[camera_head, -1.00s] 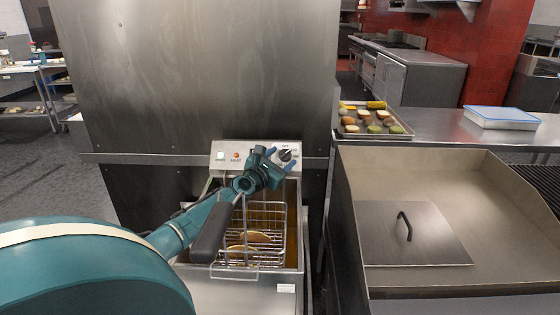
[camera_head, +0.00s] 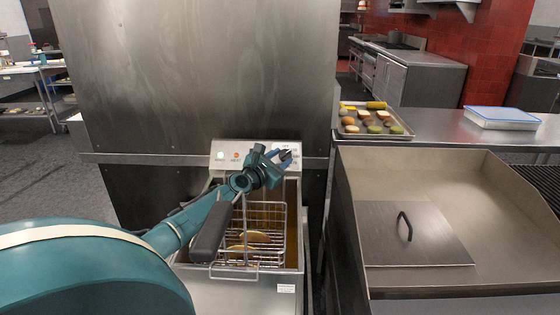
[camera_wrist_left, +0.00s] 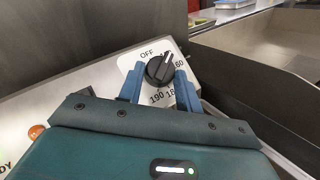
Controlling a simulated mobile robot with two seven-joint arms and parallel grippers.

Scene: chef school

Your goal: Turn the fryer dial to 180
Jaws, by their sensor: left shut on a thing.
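The fryer's control panel (camera_head: 225,150) stands at the back of the fryer. The black dial (camera_wrist_left: 159,70) shows clearly in the left wrist view, with OFF at its upper left, 60 visible to its right, and 18 and 190 below. Its light pointer mark aims to the upper right, between OFF and the 60. My left gripper (camera_head: 287,155) is at the dial in the head view and covers much of it. In the left wrist view its blue fingers sit on either side of the dial, shut on it. My right gripper is not in view.
A wire fry basket (camera_head: 265,214) with brown food and a dark handle (camera_head: 211,232) sits in the fryer under my left arm. A griddle with a lid (camera_head: 415,235) is to the right. A food tray (camera_head: 370,121) and a blue-lidded container (camera_head: 502,118) are on the counter behind.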

